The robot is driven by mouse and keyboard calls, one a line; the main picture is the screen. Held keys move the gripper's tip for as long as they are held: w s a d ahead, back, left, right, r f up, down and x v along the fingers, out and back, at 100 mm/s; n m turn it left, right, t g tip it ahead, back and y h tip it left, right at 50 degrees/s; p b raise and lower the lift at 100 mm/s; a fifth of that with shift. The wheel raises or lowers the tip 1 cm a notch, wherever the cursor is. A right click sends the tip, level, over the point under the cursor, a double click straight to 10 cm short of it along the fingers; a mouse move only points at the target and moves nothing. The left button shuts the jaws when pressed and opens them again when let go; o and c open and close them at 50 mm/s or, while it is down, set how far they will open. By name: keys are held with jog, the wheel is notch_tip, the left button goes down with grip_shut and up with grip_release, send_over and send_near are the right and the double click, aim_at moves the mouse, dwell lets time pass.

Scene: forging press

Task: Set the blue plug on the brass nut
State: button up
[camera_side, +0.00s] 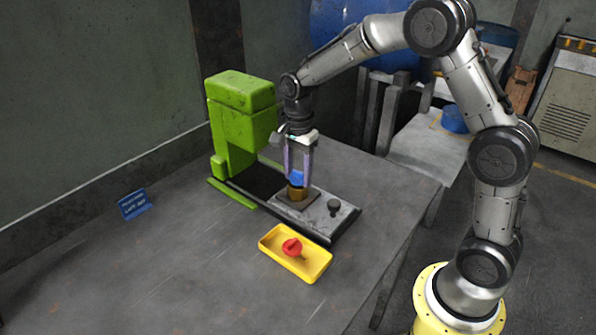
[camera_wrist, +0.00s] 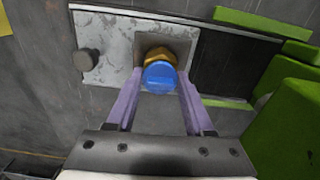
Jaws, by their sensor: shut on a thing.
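The blue plug (camera_side: 297,178) is between the fingers of my gripper (camera_side: 298,172) in the side view. The plug (camera_wrist: 160,77) also shows between the purple fingers in the wrist view. The brass nut (camera_side: 296,192) stands on a brown square plate on the press bed, directly below the plug. In the wrist view the nut (camera_wrist: 157,54) shows just beyond the plug and is partly hidden by it. My gripper is shut on the plug, pointing down. I cannot tell whether the plug touches the nut.
The green press (camera_side: 236,120) stands left of my gripper, close to it. A dark knob (camera_side: 334,206) is on the grey bed (camera_side: 318,222). A yellow tray (camera_side: 318,268) with a red part (camera_side: 292,247) lies in front. The table's left front is mostly clear.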

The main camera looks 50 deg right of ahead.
jog(key=shift+f, duration=0.25)
jog(key=o, duration=0.8)
jog(key=shift+o, duration=0.2)
jog(key=shift+r, duration=5)
